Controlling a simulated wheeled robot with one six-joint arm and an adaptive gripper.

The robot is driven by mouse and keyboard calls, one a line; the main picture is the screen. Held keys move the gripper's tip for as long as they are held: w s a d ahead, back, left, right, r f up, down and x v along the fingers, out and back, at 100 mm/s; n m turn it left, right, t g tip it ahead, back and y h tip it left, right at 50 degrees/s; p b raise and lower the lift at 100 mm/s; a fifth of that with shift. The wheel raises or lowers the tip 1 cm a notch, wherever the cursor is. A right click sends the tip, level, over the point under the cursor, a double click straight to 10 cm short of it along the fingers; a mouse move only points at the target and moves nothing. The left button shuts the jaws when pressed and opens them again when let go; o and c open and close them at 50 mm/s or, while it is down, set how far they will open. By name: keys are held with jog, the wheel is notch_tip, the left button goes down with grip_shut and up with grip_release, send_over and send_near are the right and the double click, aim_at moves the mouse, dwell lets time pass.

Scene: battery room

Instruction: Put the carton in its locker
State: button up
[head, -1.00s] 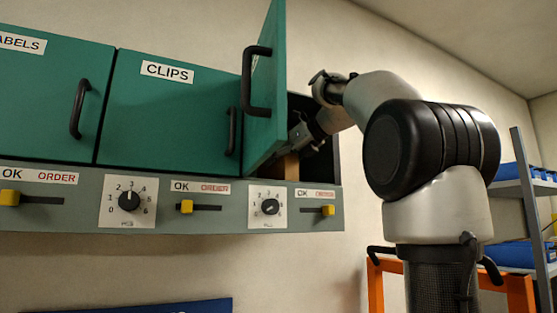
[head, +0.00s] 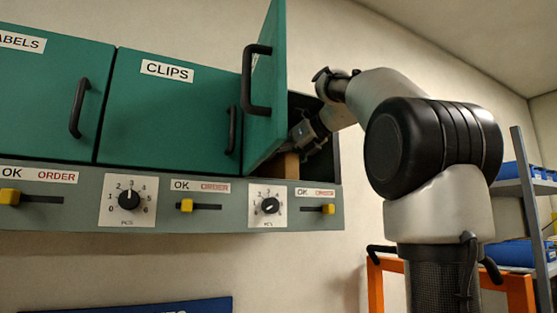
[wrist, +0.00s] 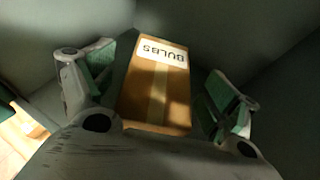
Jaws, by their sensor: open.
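The brown carton (wrist: 153,97) has a white label reading BULBS, upside down in the wrist view, and a strip of tape. It sits inside the open locker (head: 335,160), and part of it shows in the head view (head: 287,166) behind the door. My gripper (wrist: 158,92) is open, with one green-padded finger on each side of the carton. A gap shows between each pad and the carton. In the head view my gripper (head: 303,134) reaches into the locker, partly hidden by the open green door (head: 267,110).
Shut lockers stand to the left, one labelled CLIPS (head: 170,115). Below them a grey rail (head: 85,205) carries dials and yellow sliders. An orange frame (head: 375,285) and a shelf with blue bins (head: 515,255) stand at the right.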

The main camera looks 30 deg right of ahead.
jog(key=v, duration=1.1)
jog(key=shift+s, duration=0.1)
